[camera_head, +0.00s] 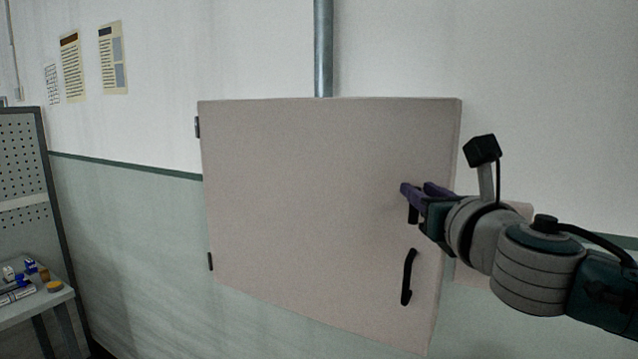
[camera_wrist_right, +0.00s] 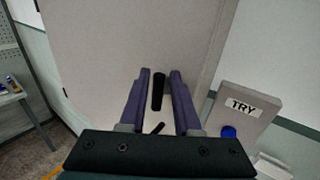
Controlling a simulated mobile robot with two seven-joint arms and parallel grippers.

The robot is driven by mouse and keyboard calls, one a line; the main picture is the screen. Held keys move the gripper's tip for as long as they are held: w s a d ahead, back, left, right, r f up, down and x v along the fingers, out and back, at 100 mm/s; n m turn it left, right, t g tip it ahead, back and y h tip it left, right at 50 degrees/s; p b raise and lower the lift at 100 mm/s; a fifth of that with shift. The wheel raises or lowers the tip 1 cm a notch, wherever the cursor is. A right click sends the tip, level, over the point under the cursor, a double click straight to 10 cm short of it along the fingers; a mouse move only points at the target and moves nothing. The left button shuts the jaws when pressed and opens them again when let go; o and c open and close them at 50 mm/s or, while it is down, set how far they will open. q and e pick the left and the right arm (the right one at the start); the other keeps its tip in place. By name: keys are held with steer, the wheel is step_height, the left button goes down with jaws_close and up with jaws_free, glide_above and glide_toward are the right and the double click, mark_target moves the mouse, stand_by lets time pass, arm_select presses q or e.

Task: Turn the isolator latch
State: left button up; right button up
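The isolator cabinet door (camera_head: 300,190) is a large pale beige panel on the wall, closed, with hinges on its left edge. A short black latch (camera_head: 413,214) sits near its right edge, partly hidden by my right gripper (camera_head: 416,188). In the right wrist view the latch (camera_wrist_right: 157,92) points roughly up and down, between the two purple fingers of the right gripper (camera_wrist_right: 160,75). The fingers are apart, with a gap on each side of the latch. A black bar handle (camera_head: 408,277) is below the latch on the door. My left gripper is not in view.
A grey box labelled TRY (camera_wrist_right: 240,108) with a blue button is right of the cabinet. A metal conduit (camera_head: 323,50) rises above the cabinet. A bench (camera_head: 35,306) with small items and a pegboard stand at the far left.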

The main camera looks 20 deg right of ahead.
steer(key=shift+w+d, duration=0.1)
steer(key=shift+w, duration=0.4)
jaws_close()
